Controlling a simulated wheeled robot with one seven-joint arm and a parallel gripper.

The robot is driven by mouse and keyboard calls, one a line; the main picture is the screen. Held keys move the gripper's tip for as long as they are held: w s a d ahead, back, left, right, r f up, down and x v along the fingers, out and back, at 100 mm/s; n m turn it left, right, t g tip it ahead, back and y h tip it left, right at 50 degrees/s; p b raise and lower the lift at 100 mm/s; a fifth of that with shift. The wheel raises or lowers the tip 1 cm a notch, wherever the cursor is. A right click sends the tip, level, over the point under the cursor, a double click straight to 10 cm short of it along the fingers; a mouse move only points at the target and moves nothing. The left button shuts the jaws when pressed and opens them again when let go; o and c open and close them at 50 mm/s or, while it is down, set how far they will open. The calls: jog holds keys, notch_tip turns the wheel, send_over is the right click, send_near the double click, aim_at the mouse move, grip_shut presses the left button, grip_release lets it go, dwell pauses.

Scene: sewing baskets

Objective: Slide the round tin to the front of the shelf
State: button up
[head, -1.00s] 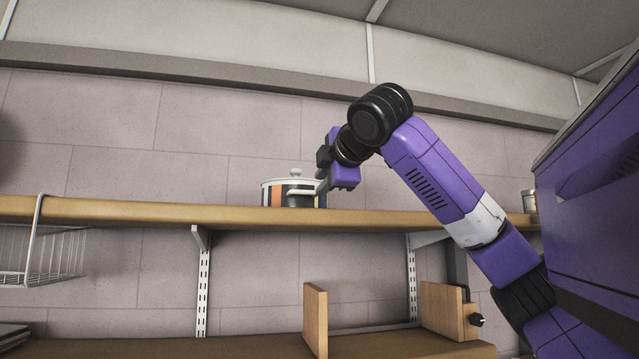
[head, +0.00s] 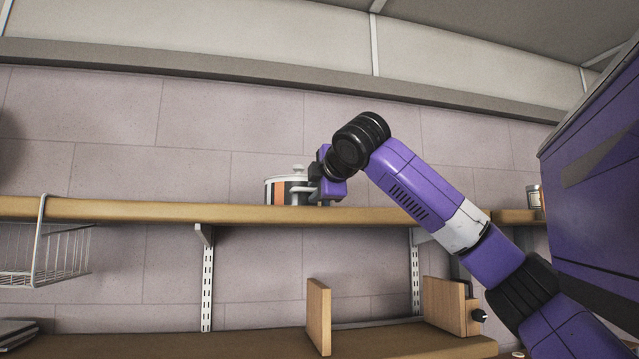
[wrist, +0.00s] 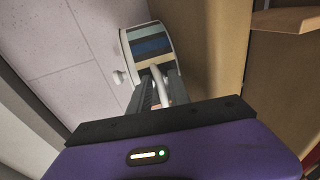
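The round tin (head: 288,190) looks like a lidded pot with orange, dark and white vertical stripes and a pale knob. It stands upright on the upper wooden shelf (head: 120,210). My gripper (head: 312,197) is at its right side, low over the shelf. In the wrist view the tin (wrist: 152,44) lies just beyond my fingertips, its knob at the left. A white side handle (wrist: 158,78) runs between the two fingers of my gripper (wrist: 160,82). I cannot tell whether the fingers press on the handle. My arm hides the tin's right side in the head view.
A wire basket (head: 55,255) hangs under the shelf at the left. A small can (head: 534,198) stands on the shelf far right. A wooden divider (head: 318,315) and wooden box (head: 446,305) stand below. The shelf left of the tin is clear.

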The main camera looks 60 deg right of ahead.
jog(key=shift+w, duration=0.1)
jog(key=shift+d, duration=0.1)
grip_shut()
dwell(1.3)
